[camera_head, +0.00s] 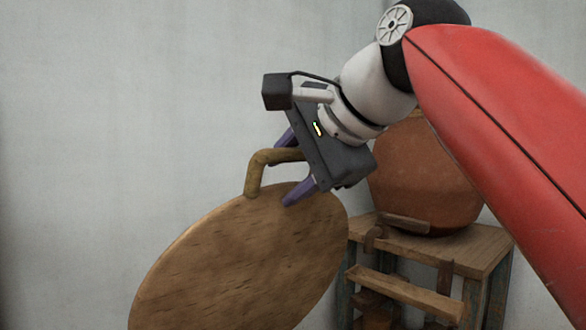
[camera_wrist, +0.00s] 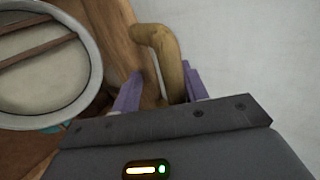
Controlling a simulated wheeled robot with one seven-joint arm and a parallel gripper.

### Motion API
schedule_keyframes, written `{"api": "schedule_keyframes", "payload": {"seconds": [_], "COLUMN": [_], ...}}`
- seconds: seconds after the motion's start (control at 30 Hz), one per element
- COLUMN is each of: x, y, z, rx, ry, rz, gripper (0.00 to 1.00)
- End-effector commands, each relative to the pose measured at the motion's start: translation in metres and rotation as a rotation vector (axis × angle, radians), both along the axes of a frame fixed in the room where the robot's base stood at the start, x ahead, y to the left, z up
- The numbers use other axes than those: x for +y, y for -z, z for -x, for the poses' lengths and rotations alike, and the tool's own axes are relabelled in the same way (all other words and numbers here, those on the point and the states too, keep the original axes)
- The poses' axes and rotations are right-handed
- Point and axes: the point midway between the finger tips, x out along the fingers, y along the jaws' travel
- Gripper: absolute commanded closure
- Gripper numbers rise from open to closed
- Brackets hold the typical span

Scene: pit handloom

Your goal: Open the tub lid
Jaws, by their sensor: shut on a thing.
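The tub lid (camera_head: 240,265) is a round brown wooden disc in the lower middle of the head view. It stands steeply tilted with its broad face towards the camera. A bent wooden handle (camera_head: 256,172) rises from its upper edge. My gripper (camera_head: 289,170) has its purple fingers on either side of the handle and is shut on it. In the wrist view, the handle (camera_wrist: 170,60) runs between the fingers (camera_wrist: 157,92), and part of the lid (camera_wrist: 112,35) shows behind. The tub itself cannot be made out in the head view.
A terracotta pot (camera_head: 425,190) stands on a wooden stand (camera_head: 485,245) at the right, behind my arm. Wooden bars (camera_head: 405,293) are in front of the stand. The wrist view shows a pale round-rimmed thing (camera_wrist: 40,75) with dark bars. Plain wall fills the left.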

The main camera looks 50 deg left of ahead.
Motion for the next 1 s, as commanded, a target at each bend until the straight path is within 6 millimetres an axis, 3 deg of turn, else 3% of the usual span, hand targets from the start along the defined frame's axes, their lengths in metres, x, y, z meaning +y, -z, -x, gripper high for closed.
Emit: {"api": "schedule_keyframes", "payload": {"seconds": [0.23,0.47,1.0], "x": [-0.008,-0.044,-0.063], "y": [-0.007,-0.033,-0.044], "z": [-0.001,0.003,0.006], "rx": [-0.003,-0.002,0.001], "ry": [0.004,0.0,0.0], "rz": [-0.003,-0.006,0.0], "gripper": [0.61,0.61,0.61]}}
